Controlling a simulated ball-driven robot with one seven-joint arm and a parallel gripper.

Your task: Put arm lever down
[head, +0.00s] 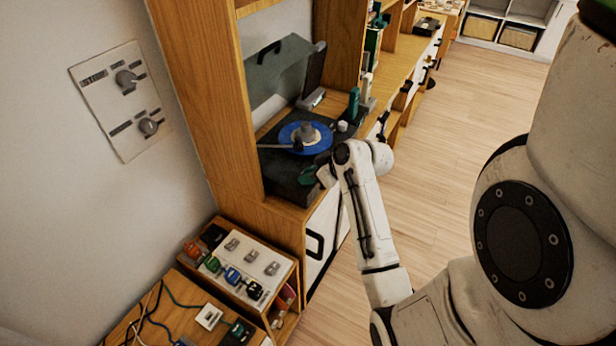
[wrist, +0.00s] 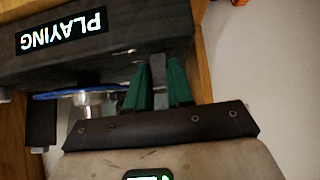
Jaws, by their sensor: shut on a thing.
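A dark record player (head: 283,178) with a blue record (head: 305,137) stands on a wooden shelf in the head view. My gripper (head: 308,175) is at its front right, low against the body, with its green fingers partly hidden by my wrist. In the wrist view my gripper (wrist: 159,84) is shut on a small grey lever (wrist: 158,72), which sits between the two green fingers. A lit sign reading PLAYING (wrist: 62,31) shows upside down on the player's dark side. The lever's base and exact tilt are hard to make out.
A wooden shelf side (head: 205,95) rises at left. A box of plugs and switches (head: 240,262) stands below at front left. The wooden floor (head: 470,130) at right is clear.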

